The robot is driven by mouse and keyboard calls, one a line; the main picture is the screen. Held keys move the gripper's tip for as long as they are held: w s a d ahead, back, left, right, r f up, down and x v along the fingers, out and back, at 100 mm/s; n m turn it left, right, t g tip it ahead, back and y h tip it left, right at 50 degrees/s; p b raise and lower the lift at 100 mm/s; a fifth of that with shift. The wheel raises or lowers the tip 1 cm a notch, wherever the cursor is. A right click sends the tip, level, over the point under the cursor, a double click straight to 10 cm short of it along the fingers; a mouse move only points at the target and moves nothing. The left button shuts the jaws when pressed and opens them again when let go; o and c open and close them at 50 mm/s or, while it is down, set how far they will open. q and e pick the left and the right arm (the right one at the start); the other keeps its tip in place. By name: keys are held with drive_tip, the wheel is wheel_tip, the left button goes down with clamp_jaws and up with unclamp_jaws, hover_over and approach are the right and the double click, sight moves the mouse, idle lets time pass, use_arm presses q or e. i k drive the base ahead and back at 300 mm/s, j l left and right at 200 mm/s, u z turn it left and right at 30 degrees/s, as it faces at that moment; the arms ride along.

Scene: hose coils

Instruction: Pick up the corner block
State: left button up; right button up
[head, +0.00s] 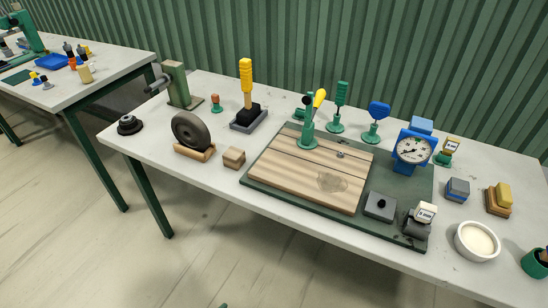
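Nothing in the head view is labelled as the corner block, and I cannot tell for sure which piece it is. A small plain wooden block (233,157) sits on the table left of the green mat (262,181). A dark grey block with a black knob (380,207) lies on the mat near its front right corner. A grey and blue block (457,189) and a yellow and brown stacked block (498,199) stand to the right of the mat. Neither of my grippers shows in the head view.
A wooden board (300,175) lies on the mat with a green upright tool (308,129) at its back. A blue dial gauge (413,148) and a white bowl (477,242) stand at the right. A dark wheel (190,132) stands in a wooden cradle at the left.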

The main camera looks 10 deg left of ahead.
sight(234, 159)
drive_tip(key=i+j+z, duration=0.1)
drive_tip(key=j+z, duration=0.15)
drive_tip(key=j, duration=0.6)
drive_tip(key=j+z, duration=0.2)
drive_tip(key=j, duration=0.6)
drive_tip(key=j+z, duration=0.25)
drive_tip(key=j, duration=0.6)
drive_tip(key=k+j+z, duration=0.25)
drive_tip(key=j, duration=0.55)
drive_tip(key=i, duration=0.1)
